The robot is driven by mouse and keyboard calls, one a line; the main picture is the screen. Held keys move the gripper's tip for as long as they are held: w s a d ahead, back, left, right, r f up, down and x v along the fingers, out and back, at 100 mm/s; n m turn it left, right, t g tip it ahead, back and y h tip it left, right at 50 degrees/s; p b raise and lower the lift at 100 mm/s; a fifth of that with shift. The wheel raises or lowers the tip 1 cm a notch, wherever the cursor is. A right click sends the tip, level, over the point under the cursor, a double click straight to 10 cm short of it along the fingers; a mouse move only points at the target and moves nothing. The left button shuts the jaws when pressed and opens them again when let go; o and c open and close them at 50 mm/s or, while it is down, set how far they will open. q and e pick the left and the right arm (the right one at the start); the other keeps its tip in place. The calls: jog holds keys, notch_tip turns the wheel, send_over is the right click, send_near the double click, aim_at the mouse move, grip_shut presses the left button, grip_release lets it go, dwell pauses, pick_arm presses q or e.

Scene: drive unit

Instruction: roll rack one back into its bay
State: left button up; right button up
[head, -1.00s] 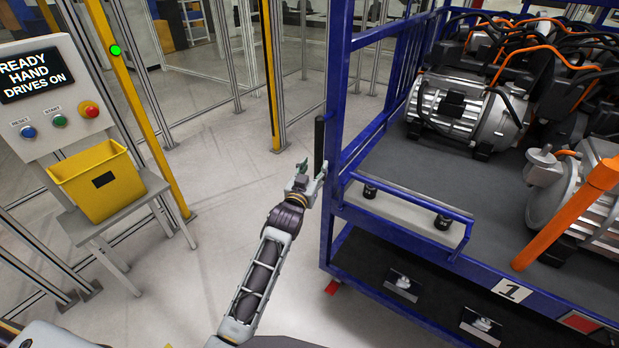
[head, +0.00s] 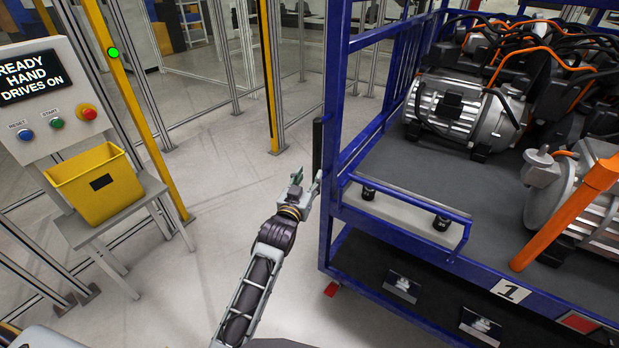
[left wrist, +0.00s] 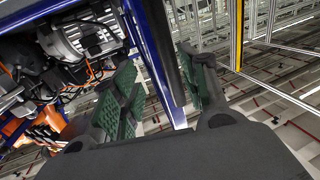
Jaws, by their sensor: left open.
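Rack one is the blue-framed cart (head: 345,120) on the right in the head view, with a "1" label (head: 511,291) on its front edge. A black vertical handle (head: 317,145) stands at its near left corner post. My left gripper (head: 306,180) is open beside the lower part of that handle. In the left wrist view its green-padded fingers (left wrist: 165,95) are spread apart, and the rack's blue post (left wrist: 152,50) shows in the gap between them. I cannot tell whether a finger touches the handle. My right gripper is not in view.
The rack carries silver motors (head: 465,108) with orange cables. A console (head: 50,95) with buttons and a yellow bin (head: 95,185) on a small table stand at the left. A yellow post (head: 130,100) and fence lie behind. The floor (head: 225,175) between is clear.

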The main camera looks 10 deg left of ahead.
pick_arm(q)
jog(key=shift+f, duration=0.3)
jog(key=shift+c, duration=1.1)
jog(key=f, duration=0.3)
jog(key=f+g, duration=0.1)
jog(key=f, duration=0.2)
jog(key=d+f+g, duration=0.1)
jog(key=f, duration=0.3)
jog(key=shift+s, duration=0.1)
grip_shut()
jog(key=s+f+m+g, duration=0.1)
jog(key=s+f+g, duration=0.3)
jog(key=f, duration=0.9)
jog(key=s+f+g, duration=0.1)
jog(key=s+f, duration=0.4)
jog(key=f, duration=0.9)
jog(key=s+a+f+g, duration=0.3)
jog(key=s+f, duration=1)
jog(key=f, duration=0.2)
jog(key=s+a+f+g, duration=0.2)
jog(key=s+f, duration=0.3)
jog(key=s, duration=0.6)
jog(key=s+a+f+g+y, duration=0.1)
jog(key=s+a+f, duration=0.3)
jog(key=s, duration=0.8)
jog(key=s+a+f+g, duration=0.3)
jog(key=s+f, duration=0.5)
jog(key=s, duration=0.3)
jog(key=shift+s+g+y, duration=0.3)
jog(key=shift+g, duration=0.2)
